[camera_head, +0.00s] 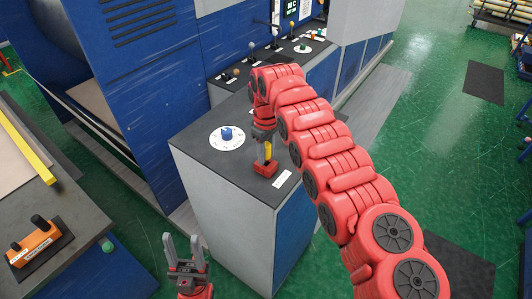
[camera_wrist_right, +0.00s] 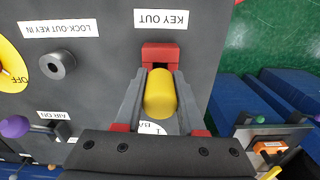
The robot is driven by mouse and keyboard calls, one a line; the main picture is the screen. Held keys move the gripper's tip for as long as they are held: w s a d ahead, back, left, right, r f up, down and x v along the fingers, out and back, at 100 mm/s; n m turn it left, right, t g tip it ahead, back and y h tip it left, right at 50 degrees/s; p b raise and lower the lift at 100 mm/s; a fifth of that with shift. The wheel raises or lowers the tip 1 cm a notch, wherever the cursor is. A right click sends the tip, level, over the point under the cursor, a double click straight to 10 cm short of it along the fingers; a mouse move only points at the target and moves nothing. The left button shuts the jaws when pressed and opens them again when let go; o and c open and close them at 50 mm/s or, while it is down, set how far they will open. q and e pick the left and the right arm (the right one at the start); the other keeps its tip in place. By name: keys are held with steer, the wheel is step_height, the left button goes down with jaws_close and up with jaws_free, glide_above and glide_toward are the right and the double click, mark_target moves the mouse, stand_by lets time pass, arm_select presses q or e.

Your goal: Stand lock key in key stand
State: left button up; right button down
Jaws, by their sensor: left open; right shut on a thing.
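The lock key, with a yellow cylindrical head (camera_wrist_right: 160,94), is between the fingers of my right gripper (camera_wrist_right: 160,76), which is shut on it. In the head view the yellow key (camera_head: 268,151) is over the console's front right corner, beside the KEY OUT label. A red block (camera_wrist_right: 160,54) sits at the fingertips by that label; I cannot tell how deep the key sits in it. The orange key stand (camera_head: 33,247), with black parts, is on the table at lower left. My left gripper (camera_head: 184,246) is open and empty, right of that table.
The grey console (camera_head: 195,150) carries a white dial with a blue knob (camera_head: 227,133); more switches stand behind. A blue machine (camera_head: 140,75) rises at the back left. A yellow bar (camera_head: 24,148) lies on the left table (camera_head: 75,215). Green floor lies between table and console.

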steer(key=shift+f+b, duration=0.35)
steer(key=shift+f, duration=0.1)
steer(key=shift+c, duration=2.1)
jaws_free()
